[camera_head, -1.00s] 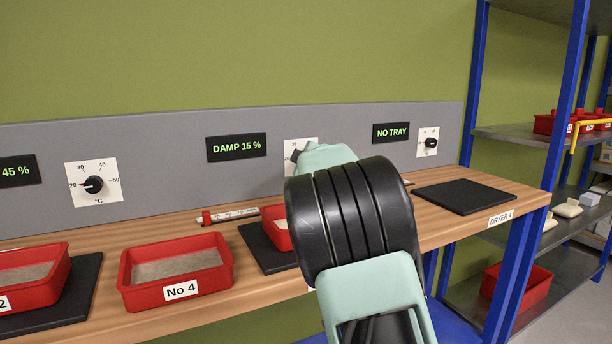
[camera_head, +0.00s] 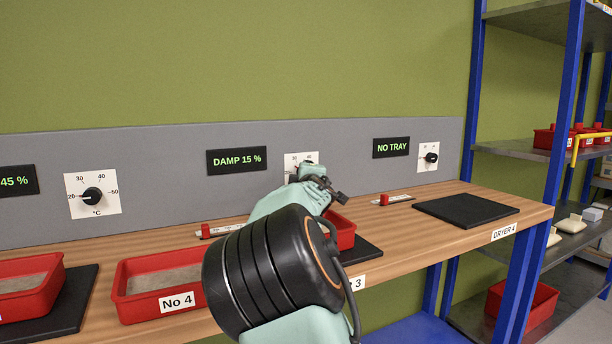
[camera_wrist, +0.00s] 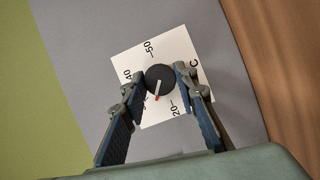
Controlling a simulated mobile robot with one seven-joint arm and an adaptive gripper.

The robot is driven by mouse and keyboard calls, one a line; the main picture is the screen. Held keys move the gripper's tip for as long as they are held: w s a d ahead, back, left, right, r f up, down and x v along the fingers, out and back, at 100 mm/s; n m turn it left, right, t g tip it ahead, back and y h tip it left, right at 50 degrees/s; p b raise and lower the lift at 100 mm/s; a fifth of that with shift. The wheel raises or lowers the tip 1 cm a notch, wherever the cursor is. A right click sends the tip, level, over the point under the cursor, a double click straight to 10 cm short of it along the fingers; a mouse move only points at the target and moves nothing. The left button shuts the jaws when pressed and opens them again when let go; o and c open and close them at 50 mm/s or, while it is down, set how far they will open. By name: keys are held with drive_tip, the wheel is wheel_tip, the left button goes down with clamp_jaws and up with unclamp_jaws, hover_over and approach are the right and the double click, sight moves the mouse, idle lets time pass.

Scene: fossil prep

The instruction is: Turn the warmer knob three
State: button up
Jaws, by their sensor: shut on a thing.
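Knob three, a round black knob (camera_wrist: 155,74) with a white, red-tipped pointer, sits on a white dial plate (camera_wrist: 175,45) in the wrist view. The pointer is between the 20 and 30 marks, nearer the 30 side, whose number is mostly hidden. My gripper (camera_wrist: 161,80) has one finger on each side of the knob and is shut on it. In the head view my gripper (camera_head: 311,172) reaches the dial plate (camera_head: 290,160) beside the DAMP 15 % display (camera_head: 237,160); the knob there is mostly hidden behind it.
Other knobs are at left (camera_head: 92,196) and right (camera_head: 431,158). Below my gripper a red tray (camera_head: 345,230) stands on a dark pad (camera_head: 368,250), partly hidden by my arm. Tray No 4 (camera_head: 178,302) stands at its left. The right pad (camera_head: 465,210) is bare.

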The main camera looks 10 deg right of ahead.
drive_tip(key=o, duration=1.2)
drive_tip(key=shift+c, duration=0.2)
drive_tip(key=s, duration=1.2)
drive_tip(key=shift+a+r, duration=0.4)
drive_tip(key=shift+a, duration=0.05)
